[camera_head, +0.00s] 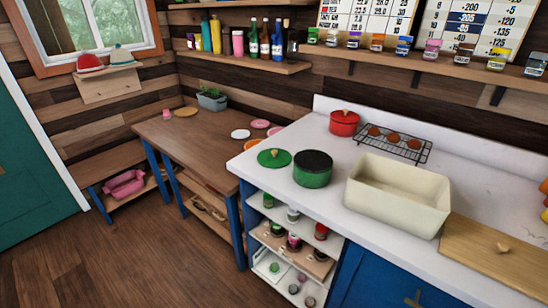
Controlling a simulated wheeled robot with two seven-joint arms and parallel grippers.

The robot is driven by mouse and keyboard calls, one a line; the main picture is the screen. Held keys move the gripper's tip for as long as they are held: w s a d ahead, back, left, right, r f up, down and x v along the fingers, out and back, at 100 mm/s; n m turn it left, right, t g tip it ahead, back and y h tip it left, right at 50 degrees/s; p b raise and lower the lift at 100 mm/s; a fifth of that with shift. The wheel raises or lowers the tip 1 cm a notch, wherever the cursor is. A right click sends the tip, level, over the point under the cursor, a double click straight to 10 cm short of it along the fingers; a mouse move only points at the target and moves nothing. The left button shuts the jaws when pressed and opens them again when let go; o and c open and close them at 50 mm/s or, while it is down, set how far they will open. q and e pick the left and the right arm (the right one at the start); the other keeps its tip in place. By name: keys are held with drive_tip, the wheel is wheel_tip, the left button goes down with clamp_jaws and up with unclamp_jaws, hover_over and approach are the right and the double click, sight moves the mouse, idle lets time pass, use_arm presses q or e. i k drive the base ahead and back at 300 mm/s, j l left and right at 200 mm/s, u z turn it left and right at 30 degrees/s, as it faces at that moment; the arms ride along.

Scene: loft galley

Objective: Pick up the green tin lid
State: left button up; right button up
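The green lid (274,158) is a flat round disc with a small tan knob on top. It lies knob up on the white counter (330,142), near the counter's left end. A green pot or tin (312,176) with a black top stands just to its right. I cannot tell whether the black is its dark inside or a cover. Neither of my grippers is in view.
A red lidded pot (344,124) and a wire rack (393,144) with brown round items stand behind. A large cream basin (398,194) and a wooden board (498,255) fill the right. A lower wooden table (190,135) stands left. Floor is free in front.

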sight(272, 159)
drive_tip(key=i+j+z, duration=0.1)
drive_tip(key=z, duration=0.35)
drive_tip(key=j+z, duration=0.2)
drive_tip(key=z, duration=0.25)
drive_tip(key=i+j+z, duration=0.1)
drive_tip(key=z, duration=0.35)
drive_tip(key=j, duration=0.1)
